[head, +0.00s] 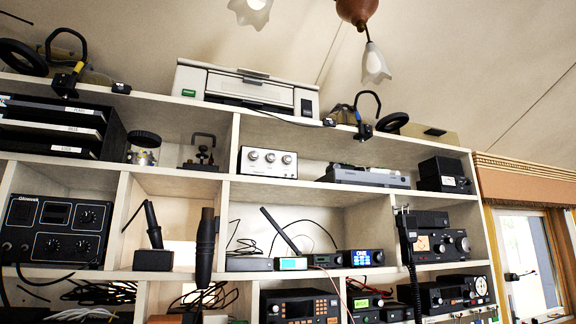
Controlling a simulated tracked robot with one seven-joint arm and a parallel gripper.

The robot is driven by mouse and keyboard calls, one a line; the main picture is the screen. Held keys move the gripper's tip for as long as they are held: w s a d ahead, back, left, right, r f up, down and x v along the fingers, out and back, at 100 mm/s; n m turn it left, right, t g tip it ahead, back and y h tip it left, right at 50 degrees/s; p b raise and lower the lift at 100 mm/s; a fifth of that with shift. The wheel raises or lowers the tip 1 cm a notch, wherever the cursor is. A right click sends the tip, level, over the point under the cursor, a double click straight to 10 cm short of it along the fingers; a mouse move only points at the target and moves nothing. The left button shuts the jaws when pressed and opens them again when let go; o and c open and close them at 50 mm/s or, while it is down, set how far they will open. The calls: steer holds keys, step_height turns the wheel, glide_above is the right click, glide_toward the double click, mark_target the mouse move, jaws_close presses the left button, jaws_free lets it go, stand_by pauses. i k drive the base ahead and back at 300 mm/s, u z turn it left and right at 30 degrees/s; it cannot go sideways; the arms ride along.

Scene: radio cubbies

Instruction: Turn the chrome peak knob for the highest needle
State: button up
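A white box (247,166) with three round silvery knobs stands on the upper middle shelf. The left knob (252,155), middle knob (270,157) and right knob (287,159) sit in a row on its face. The labels are too small to read, so I cannot tell which one is the peak knob. A black radio (452,244) on the right shelf has a small pale meter face (422,243); its needle is too small to read. My gripper is not in this view.
White cubby shelves fill the wall. A black Glowonk unit (57,230) with knobs stands at left. A grey flat device (362,177) lies right of the white box. A printer (247,88) sits on top.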

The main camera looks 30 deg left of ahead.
mark_target(270, 157)
steer(key=k, duration=1.3)
steer(key=u, duration=0.45)
steer(key=i, duration=0.75)
steer(key=u, duration=0.75)
steer(key=i, duration=0.5)
steer(key=u, duration=0.15)
